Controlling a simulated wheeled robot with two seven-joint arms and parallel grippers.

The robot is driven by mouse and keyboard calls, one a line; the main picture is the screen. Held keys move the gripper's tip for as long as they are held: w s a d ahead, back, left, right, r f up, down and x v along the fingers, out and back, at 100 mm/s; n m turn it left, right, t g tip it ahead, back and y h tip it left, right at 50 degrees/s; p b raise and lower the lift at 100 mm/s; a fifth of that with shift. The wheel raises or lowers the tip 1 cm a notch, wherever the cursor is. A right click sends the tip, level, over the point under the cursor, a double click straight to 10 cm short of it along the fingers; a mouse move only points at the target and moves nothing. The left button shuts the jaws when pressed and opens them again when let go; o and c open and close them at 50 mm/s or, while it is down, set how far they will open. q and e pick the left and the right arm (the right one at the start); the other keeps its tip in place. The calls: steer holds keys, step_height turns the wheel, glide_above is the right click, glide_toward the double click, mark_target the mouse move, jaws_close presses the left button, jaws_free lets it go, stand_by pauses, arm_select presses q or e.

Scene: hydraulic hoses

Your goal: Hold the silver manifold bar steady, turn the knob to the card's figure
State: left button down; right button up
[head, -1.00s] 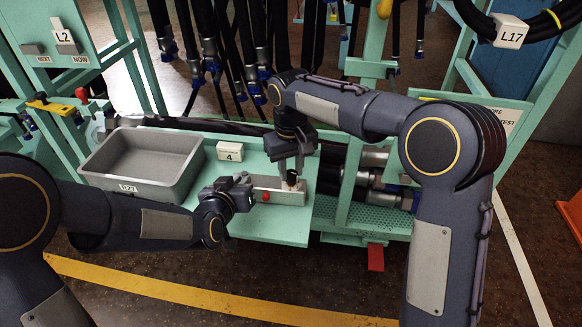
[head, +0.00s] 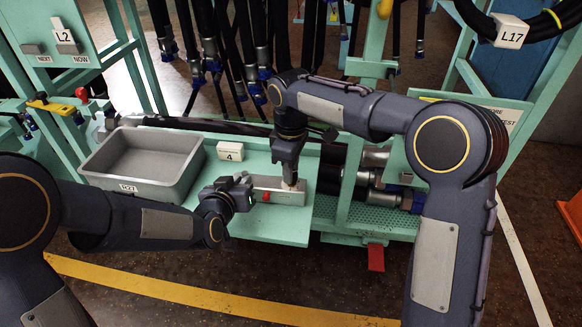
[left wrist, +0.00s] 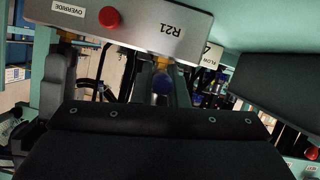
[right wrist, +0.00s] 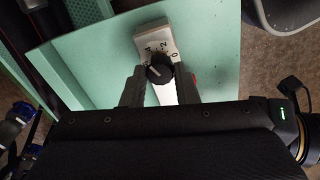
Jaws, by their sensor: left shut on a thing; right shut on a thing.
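The silver manifold bar (head: 275,186) lies on the green bench, and its red button (head: 266,197) faces the front. In the left wrist view the bar (left wrist: 140,25) carries an R21 label and an OVERRIDE label. My left gripper (head: 243,184) is shut on the bar's left end. My right gripper (head: 290,184) points down at the bar's right part, shut on the black knob (right wrist: 159,68). The knob's dial plate shows 0, 2 and 4; a pale mark shows on the knob, but its exact reading is unclear. The card (head: 230,151) reads 4.
A grey tray (head: 188,184) labelled R27 stands left of the bar. Several thick hoses with silver ends (head: 366,177) lie on the right. The bench front beside the bar is clear.

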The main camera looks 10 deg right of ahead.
steer(key=shift+n, duration=0.4)
steer(key=o, duration=1)
steer(key=shift+r, duration=0.1)
step_height(320, 180, up, 12)
stand_by(0.3)
arm_select(q)
steer(key=c, duration=1.4)
jaws_free()
steer(key=shift+o, duration=0.2)
